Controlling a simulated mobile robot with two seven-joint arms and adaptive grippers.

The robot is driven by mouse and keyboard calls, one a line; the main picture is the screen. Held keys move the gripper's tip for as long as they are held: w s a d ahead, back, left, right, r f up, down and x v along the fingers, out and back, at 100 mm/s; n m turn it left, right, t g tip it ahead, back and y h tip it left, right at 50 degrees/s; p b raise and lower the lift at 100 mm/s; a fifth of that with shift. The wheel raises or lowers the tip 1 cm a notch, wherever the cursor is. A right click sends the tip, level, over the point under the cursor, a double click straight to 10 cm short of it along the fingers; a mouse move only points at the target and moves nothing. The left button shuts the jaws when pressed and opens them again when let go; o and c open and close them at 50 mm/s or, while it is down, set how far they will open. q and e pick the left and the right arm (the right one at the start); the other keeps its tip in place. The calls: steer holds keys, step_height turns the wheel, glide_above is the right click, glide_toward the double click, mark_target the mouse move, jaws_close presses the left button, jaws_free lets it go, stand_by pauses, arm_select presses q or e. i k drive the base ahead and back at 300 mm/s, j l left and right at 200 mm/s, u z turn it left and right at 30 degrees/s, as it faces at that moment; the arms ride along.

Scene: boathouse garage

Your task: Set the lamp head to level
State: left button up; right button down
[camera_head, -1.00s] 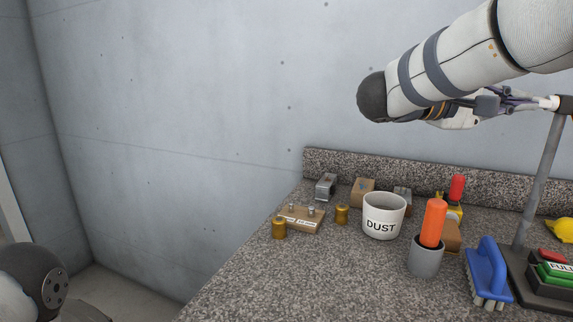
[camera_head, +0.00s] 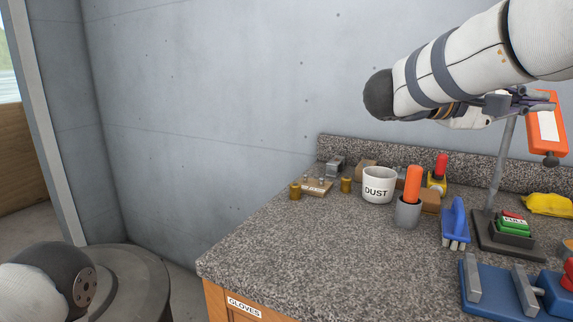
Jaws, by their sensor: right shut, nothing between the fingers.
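The lamp has a grey post (camera_head: 501,170) rising from a dark base (camera_head: 490,240) on the counter. Its orange head (camera_head: 534,124), with a white panel, shows at the right and looks steeply tilted. A dark knob sits at its lower end. My right gripper (camera_head: 540,104) is shut and empty, in front of the top of the post and beside the head. The arm hides the lamp's joint, and I cannot tell whether the fingers touch the head. My left gripper is not in view.
The speckled counter (camera_head: 310,245) carries a DUST pot (camera_head: 378,186), an orange-handled tool in a grey cup (camera_head: 408,213), a blue brush (camera_head: 455,224), a green-and-red block (camera_head: 513,226) and a blue fixture (camera_head: 490,290). The front left of the counter is clear.

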mark_target(545, 125)
steer(key=k, duration=1.4)
